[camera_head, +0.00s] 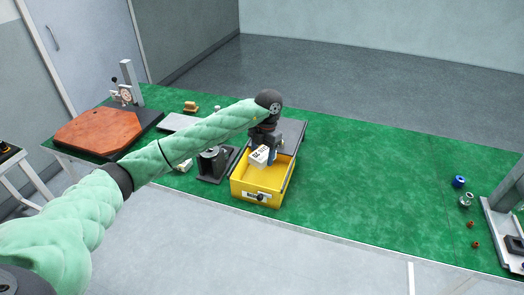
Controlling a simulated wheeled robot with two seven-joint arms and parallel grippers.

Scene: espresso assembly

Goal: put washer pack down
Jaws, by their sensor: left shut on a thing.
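The washer pack (259,155) is a small white box with dark print. My left gripper (266,143) reaches over from the left and points down, shut on the pack. The pack is over the open yellow drawer bin (255,196), near its left inner side. I cannot tell whether the pack touches the bin. The fingertips are partly hidden by the wrist and the pack. My right gripper is not in view.
A dark metal stand (214,165) is just left of the bin. A reddish-brown board (100,130) lies at the far left. Small parts, among them a blue ring (459,181), lie at the right by a grey fixture (498,222). The green mat (370,180) between is clear.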

